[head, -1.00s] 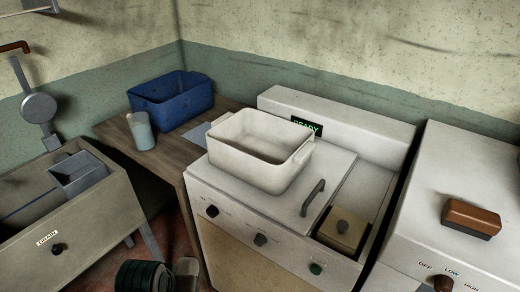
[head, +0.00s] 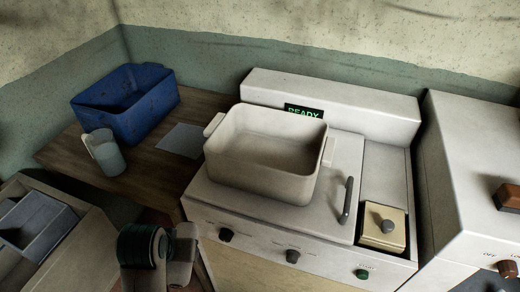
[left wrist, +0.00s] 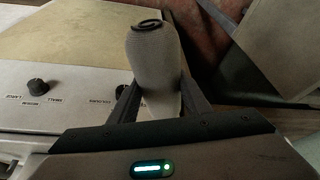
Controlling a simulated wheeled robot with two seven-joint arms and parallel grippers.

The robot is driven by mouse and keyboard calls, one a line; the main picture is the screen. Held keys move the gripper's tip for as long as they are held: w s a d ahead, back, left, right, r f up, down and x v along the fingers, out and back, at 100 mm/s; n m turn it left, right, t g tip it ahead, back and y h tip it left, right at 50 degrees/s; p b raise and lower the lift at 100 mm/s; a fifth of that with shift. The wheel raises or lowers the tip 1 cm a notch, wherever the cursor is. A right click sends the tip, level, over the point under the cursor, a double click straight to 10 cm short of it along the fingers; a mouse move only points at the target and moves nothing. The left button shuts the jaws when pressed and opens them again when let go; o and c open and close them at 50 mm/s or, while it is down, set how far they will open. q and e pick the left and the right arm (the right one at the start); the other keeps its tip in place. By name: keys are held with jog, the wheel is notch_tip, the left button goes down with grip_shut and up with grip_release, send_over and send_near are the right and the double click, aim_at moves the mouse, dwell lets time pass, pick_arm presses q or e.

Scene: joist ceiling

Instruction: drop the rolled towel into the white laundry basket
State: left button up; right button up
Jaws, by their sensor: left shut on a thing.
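The white laundry basket (head: 262,178) is an open tub with side handles, standing upright on top of the white machine. Its visible inside looks empty. In the left wrist view my left gripper (left wrist: 160,103) is shut on the rolled towel (left wrist: 155,62), a pale roll with a dark spiral at its end. The towel is off any surface, with the machine's front panel behind it. In the head view only part of my left arm shows at the bottom, in front of the machine and below the basket; the towel cannot be made out there. My right gripper is not in view.
A raised handle (head: 346,200) and a beige block (head: 383,228) lie right of the basket. A sink (head: 40,235) is at lower left.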

pick_arm(q)
jog(key=shift+w+a, duration=0.2)
jog(key=shift+w, duration=0.15)
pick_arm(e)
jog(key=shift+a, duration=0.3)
pick_arm(q)
jog(key=shift+r, duration=0.1)
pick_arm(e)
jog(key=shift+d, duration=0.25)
